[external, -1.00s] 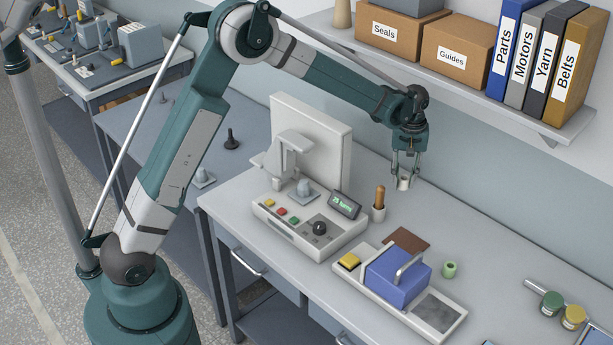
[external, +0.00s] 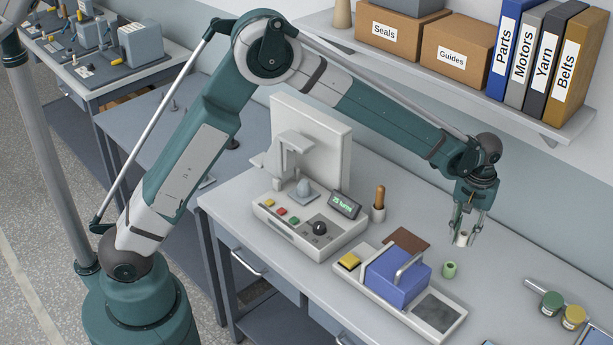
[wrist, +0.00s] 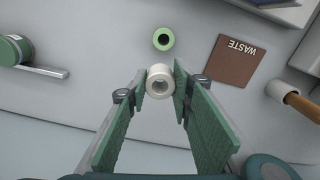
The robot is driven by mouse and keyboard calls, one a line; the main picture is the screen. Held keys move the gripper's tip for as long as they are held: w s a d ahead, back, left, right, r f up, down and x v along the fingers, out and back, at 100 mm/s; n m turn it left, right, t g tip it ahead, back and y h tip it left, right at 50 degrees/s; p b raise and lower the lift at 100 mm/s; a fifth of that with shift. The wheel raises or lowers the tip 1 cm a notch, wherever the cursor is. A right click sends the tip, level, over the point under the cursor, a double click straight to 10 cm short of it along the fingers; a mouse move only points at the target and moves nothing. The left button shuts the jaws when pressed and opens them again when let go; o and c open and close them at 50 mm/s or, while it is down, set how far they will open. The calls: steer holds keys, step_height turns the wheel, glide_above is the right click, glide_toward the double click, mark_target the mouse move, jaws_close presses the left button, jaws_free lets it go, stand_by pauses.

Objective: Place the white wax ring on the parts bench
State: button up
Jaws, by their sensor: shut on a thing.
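My gripper (external: 464,235) is shut on the white wax ring (external: 461,239) and holds it above the grey bench (external: 520,262) at the right.
A brown mat (external: 409,239), marked WASTE in the wrist view (wrist: 232,62), lies behind the blue block (external: 396,278) on its tray. A wooden-handled tool (external: 379,197) stands in a white cup. A shelf (external: 440,66) hangs above.

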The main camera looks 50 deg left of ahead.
steer(key=m, duration=0.1)
glide_above(467, 286)
steer(key=shift+r, duration=0.3)
steer(key=shift+f, duration=0.1)
steer(key=shift+f, duration=3.05)
steer(key=shift+f, duration=1.85)
steer(key=shift+f, duration=0.2)
steer(key=o, duration=0.5)
